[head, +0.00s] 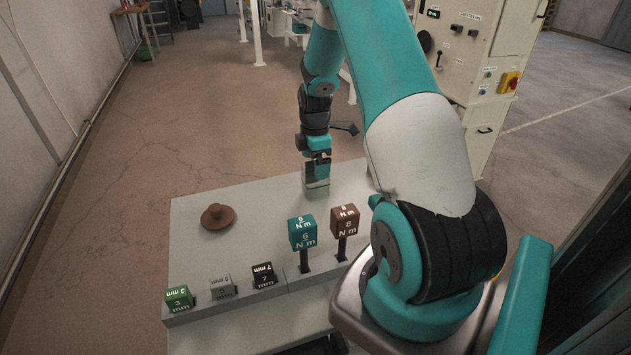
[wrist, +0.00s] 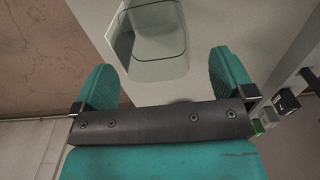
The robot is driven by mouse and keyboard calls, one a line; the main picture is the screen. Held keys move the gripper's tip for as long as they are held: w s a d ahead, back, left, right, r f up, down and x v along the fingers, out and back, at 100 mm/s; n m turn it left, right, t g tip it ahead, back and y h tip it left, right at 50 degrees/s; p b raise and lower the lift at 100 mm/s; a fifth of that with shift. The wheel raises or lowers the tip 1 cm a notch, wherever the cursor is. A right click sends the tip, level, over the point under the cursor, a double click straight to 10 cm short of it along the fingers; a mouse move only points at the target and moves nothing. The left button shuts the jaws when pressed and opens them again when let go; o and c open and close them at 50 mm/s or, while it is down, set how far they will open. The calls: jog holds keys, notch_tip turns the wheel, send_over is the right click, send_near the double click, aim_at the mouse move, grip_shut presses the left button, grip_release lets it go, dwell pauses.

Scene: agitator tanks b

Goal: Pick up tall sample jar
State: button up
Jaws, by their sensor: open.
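The tall sample jar (head: 316,188) is a pale, see-through container standing upright near the back edge of the light grey table. My gripper (head: 318,162) is just above it, pointing down, and covers its upper part in the head view. In the wrist view the jar (wrist: 152,48) shows a dark rim line and lies between and beyond the two teal fingers. My gripper (wrist: 162,68) is open there, with a gap on each side of the jar. I cannot tell whether the fingers reach down past its rim.
The table (head: 262,206) has a brown hat-shaped item (head: 218,216) at its left. A grey rack along the front holds green (head: 179,299), grey (head: 222,288), black (head: 263,276), teal (head: 302,232) and brown (head: 344,220) labelled blocks. A control cabinet (head: 475,70) stands behind right.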

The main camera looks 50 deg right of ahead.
jog(key=shift+w+d+f+p, duration=0.15)
jog(key=shift+f+p, duration=0.25)
jog(key=shift+f, duration=1.05)
jog(key=shift+w+d+f+p, duration=0.15)
jog(key=shift+f+p, duration=0.25)
jog(key=shift+f, duration=1)
jog(key=shift+s, duration=0.1)
jog(key=c, duration=0.9)
